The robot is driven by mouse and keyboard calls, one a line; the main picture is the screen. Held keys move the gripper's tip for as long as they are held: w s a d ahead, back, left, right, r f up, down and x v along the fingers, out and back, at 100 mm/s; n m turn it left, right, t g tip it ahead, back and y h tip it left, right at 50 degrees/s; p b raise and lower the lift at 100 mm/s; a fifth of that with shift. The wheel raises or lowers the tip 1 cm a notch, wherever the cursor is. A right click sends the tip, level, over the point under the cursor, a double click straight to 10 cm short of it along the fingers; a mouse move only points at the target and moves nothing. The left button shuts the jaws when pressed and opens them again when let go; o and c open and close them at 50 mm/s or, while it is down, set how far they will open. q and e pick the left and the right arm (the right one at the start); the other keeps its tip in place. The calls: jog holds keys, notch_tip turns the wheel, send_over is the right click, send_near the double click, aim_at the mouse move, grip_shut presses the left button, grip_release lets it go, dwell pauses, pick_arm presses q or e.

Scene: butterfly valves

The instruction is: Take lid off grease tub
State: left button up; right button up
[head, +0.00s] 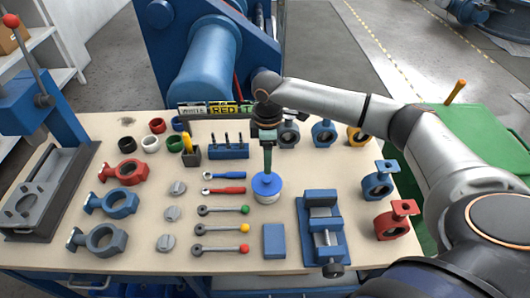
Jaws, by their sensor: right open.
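The grease tub (268,199) is a small white round tub standing upright on the workbench, right of the row of wrenches. Its blue lid (262,188) sits on top of it. My right gripper (267,173) points straight down over the middle of the lid, its fingertips at or just above the lid's centre. Its fingers are open, seen nearly edge-on. They hide the middle of the lid, and I cannot tell whether they touch it. My left gripper is not in view.
A blue vise (321,230) and a blue block (274,241) stand in front of the tub. Wrenches with coloured ends (222,210) lie to its left. Valve bodies (106,238) stand at both sides. A blue holder (229,151) and a label board (222,111) are behind.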

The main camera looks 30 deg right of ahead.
aim_at(267, 178)
notch_tip(267, 178, down, 2)
jog(key=shift+f, duration=0.1)
notch_tip(267, 178, down, 3)
jog(key=b, duration=0.4)
jog(key=shift+f, duration=1.45)
grip_shut()
jog(key=shift+r+p, duration=0.1)
jog(key=shift+p, duration=0.2)
dwell(0.4)
